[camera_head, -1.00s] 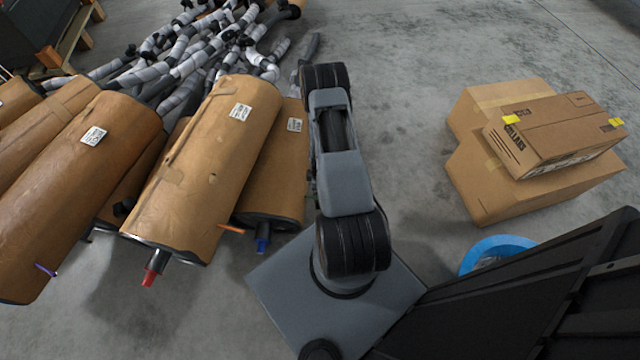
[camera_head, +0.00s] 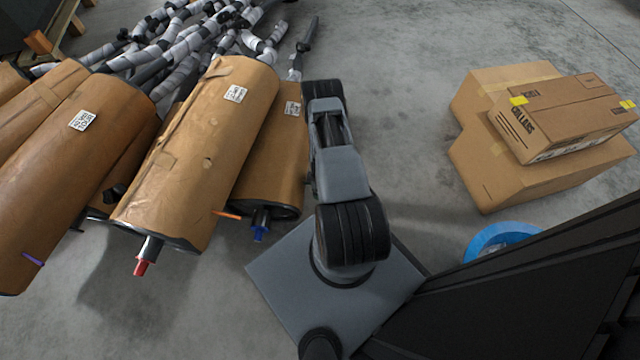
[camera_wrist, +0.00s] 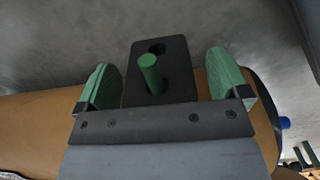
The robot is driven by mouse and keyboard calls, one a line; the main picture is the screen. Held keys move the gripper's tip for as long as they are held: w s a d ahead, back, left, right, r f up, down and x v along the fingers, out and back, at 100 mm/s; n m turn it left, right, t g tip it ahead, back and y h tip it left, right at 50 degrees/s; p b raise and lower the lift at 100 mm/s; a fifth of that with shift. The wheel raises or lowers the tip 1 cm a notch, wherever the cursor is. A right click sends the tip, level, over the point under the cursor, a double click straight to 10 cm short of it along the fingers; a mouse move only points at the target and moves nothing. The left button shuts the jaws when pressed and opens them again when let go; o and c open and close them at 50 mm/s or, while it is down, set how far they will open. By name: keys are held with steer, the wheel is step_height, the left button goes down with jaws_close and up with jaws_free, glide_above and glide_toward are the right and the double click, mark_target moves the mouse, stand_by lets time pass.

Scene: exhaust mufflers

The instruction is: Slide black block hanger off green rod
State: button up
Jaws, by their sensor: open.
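The black block hanger (camera_wrist: 183,58) is in the middle of the wrist view, a dark block with two holes. The green rod (camera_wrist: 150,70) sticks out through its lower hole, and the upper hole looks empty. My gripper (camera_wrist: 164,78) is open, with one green-padded finger to the left of the block and one to the right. A gap shows between the block and each finger. The block's lower end is hidden behind the gripper's palm. In the head view my arm hides the gripper, block and rod.
Brown wrapped mufflers (camera_head: 195,150) lie on the left, one with a red-tipped pipe (camera_head: 143,262) and one with a blue tip (camera_head: 260,232). Grey pipes (camera_head: 185,60) lie behind them. Stacked cardboard boxes (camera_head: 500,175) and a blue ring (camera_head: 490,240) are right. Bare floor lies between.

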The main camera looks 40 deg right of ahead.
steer(key=c, duration=1)
steer(key=shift+r, duration=0.15)
steer(key=shift+s+d, duration=3.1)
steer(key=shift+d, duration=0.1)
steer(key=shift+s, duration=0.1)
steer(key=shift+a, duration=0.1)
